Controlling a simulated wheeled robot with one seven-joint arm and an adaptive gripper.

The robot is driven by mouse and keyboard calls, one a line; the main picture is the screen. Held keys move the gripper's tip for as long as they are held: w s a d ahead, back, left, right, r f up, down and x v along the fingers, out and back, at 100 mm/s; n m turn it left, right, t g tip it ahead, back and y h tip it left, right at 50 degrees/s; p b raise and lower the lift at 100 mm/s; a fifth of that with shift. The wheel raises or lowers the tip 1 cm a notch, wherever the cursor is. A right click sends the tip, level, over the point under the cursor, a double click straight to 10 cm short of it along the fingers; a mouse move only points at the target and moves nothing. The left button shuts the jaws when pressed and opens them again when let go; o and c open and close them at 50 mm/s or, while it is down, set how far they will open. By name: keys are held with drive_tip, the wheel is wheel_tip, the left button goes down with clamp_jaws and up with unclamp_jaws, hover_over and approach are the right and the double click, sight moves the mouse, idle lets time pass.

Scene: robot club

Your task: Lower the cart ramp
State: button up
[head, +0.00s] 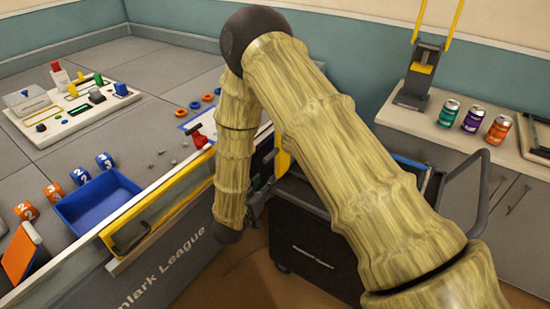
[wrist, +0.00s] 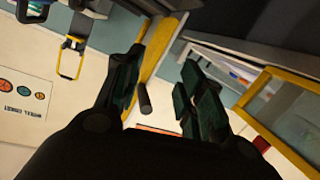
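The dark cart (head: 305,232) stands on the floor right of the league table, largely behind my arm. A yellow upright piece (head: 282,158) shows at its left side; it looks like part of the raised ramp, but my arm hides most of it. My gripper (head: 258,203) is low, beside the cart's left side, partly hidden by my forearm. In the wrist view my gripper (wrist: 163,92) has its two dark green fingers apart. A short dark bar (wrist: 145,97) shows between them, in front of a yellow-edged panel (wrist: 158,50). I cannot tell whether either finger touches the bar.
The league table (head: 190,238) with a blue bin (head: 98,204) and a yellow-framed edge fills the left. A grey counter (head: 420,128) with several cans (head: 472,118) stands at the right. The cart's push handle (head: 478,185) sticks out to the right.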

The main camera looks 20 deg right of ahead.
sight(275, 152)
wheel_tip(275, 152, up, 6)
drive_tip(key=w+a+m+h, duration=0.2)
drive_tip(key=h, duration=0.1)
drive_tip(key=shift+g, duration=0.4)
drive_tip(key=x, duration=1)
drive_tip(key=shift+d+r, duration=0.15)
drive_tip(key=shift+d, duration=0.25)
clamp_jaws()
